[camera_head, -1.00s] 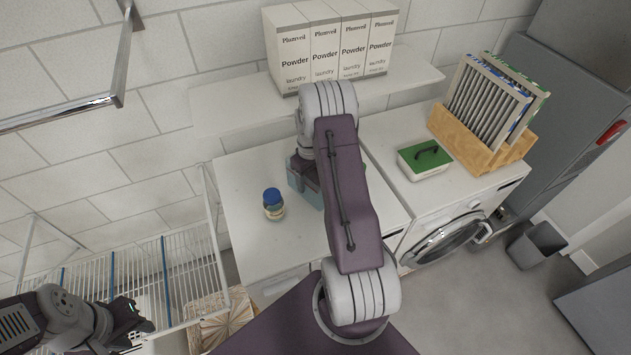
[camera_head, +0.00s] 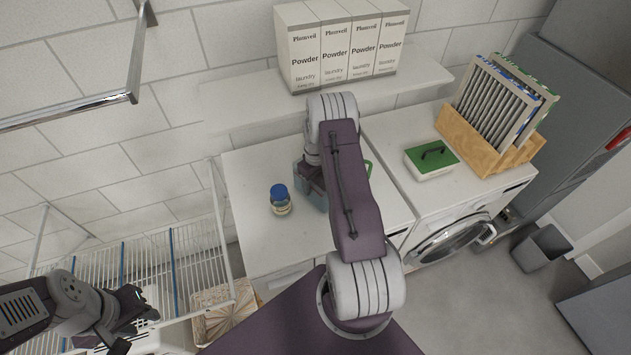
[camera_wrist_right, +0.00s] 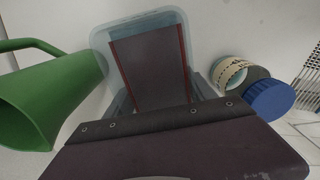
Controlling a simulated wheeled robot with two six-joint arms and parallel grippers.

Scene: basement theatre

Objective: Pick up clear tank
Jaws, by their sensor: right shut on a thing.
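The clear tank (camera_head: 298,172) is a pale blue see-through container on the white counter, mostly hidden behind my right arm in the head view. In the right wrist view its rounded rim (camera_wrist_right: 140,21) shows around the far end of my right gripper (camera_wrist_right: 150,70). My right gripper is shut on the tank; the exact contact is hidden. I cannot tell whether the tank touches the counter. My left gripper (camera_head: 140,308) is at the lower left, over the wire rack and away from the tank; its finger gap is unclear.
A blue-capped jar (camera_head: 280,200) stands left of the tank. A green jug (camera_wrist_right: 50,95) is close on the other side. A shelf with powder boxes (camera_head: 342,48) hangs behind. A green-lidded box (camera_head: 432,160) and a wooden rack (camera_head: 475,145) stand on the right.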

